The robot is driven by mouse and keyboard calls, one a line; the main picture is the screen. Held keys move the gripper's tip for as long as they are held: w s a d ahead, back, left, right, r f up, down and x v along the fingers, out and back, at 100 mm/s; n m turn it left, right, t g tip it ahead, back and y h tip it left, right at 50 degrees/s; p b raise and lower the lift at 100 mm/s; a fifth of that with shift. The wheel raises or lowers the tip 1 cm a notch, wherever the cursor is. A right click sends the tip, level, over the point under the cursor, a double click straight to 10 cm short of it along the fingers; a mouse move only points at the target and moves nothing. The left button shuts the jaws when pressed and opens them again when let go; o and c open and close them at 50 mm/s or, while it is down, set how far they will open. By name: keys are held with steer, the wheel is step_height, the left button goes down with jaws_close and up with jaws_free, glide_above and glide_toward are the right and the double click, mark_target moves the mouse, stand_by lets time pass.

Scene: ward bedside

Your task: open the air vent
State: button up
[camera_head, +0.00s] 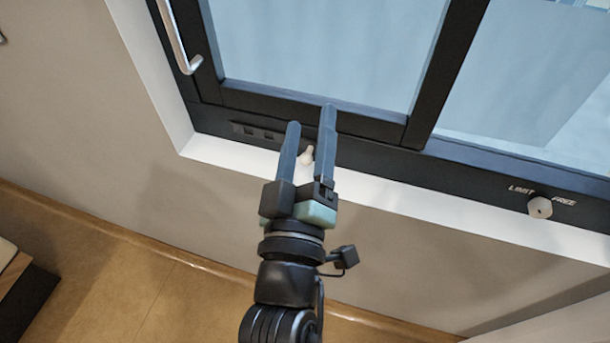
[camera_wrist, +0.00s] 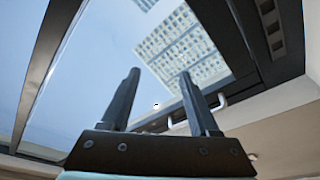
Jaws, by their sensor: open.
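The air vent (camera_head: 257,131) looks to be the dark slotted strip in the lower window frame; several slots also show at the upper right of the wrist view (camera_wrist: 270,25). A small pale knob (camera_head: 306,157) shows to its right, between my fingers in the head view. A small white spot between the fingers in the wrist view (camera_wrist: 156,106) may be the same knob. My gripper (camera_head: 310,117) is open, with its fingers pointing at the lower frame. I cannot tell whether either finger touches the knob or frame. The right part of the strip is partly hidden by my fingers.
A window handle (camera_head: 178,40) is at the upper left. A round knob (camera_head: 540,207) marked LIMIT and FREE sits on the frame at right. A white sill edge (camera_head: 430,203) runs below the frame. A dark-edged piece of furniture (camera_head: 25,300) stands at lower left.

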mark_target(305, 161)
steer(key=s+a+f+n+g+b, duration=0.1)
steer(key=s+f+b, duration=0.1)
steer(key=f, duration=0.6)
steer(key=s+a+f+n+g+b, duration=0.1)
steer(key=s+f+n+b, duration=0.1)
steer(key=f, duration=0.6)
steer(key=shift+y, duration=0.3)
steer(key=w, duration=0.4)
steer(key=w+d, duration=0.1)
steer(key=w, duration=0.8)
steer(key=shift+d, duration=0.4)
steer(key=shift+f, duration=0.1)
jaws_close()
steer(key=shift+f, duration=0.1)
